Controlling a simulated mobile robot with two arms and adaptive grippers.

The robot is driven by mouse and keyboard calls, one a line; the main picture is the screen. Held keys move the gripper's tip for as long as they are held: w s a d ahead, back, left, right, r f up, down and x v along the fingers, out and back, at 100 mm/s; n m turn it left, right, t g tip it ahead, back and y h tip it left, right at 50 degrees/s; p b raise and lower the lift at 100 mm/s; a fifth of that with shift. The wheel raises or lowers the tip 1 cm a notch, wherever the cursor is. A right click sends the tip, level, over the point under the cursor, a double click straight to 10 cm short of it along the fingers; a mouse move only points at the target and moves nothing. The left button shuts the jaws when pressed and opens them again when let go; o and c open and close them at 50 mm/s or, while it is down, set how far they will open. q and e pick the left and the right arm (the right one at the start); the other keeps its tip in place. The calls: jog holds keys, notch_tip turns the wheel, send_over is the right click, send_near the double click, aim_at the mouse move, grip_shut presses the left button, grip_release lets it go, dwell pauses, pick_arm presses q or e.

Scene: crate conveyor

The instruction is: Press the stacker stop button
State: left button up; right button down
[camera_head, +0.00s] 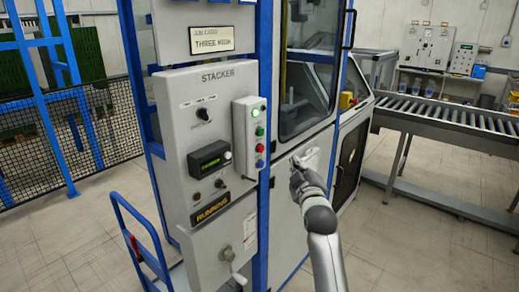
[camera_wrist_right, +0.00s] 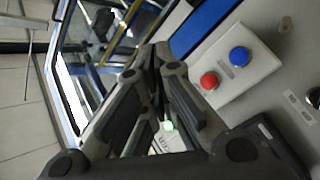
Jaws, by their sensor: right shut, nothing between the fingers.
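The stacker panel (camera_head: 222,85) is a grey cabinet face labelled STACKER. My left gripper is out of view.
A dark display (camera_head: 210,160), a RUNNING sign (camera_head: 210,210) and a lower handle (camera_head: 237,272) are on the panel. Blue frame posts (camera_head: 264,60) and a windowed machine enclosure (camera_head: 308,100) stand beside it. A roller conveyor (camera_head: 450,115) runs at the right.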

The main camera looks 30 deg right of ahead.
aim_at(261, 149)
jog(key=w+a+b, duration=0.3)
jog(key=w, duration=0.5)
jog(key=shift+a, duration=0.2)
jog(key=shift+w, duration=0.2)
dwell(1.4)
jog(key=shift+w+a, duration=0.2)
jog(key=shift+w, duration=0.05)
jog(key=shift+w+a, duration=0.15)
jog(key=shift+w, duration=0.25)
dwell(0.8)
jog(key=shift+s, duration=0.1)
jog(key=shift+s+d+p, duration=0.3)
jog(key=shift+s+p, duration=0.3)
jog(key=shift+s, duration=0.05)
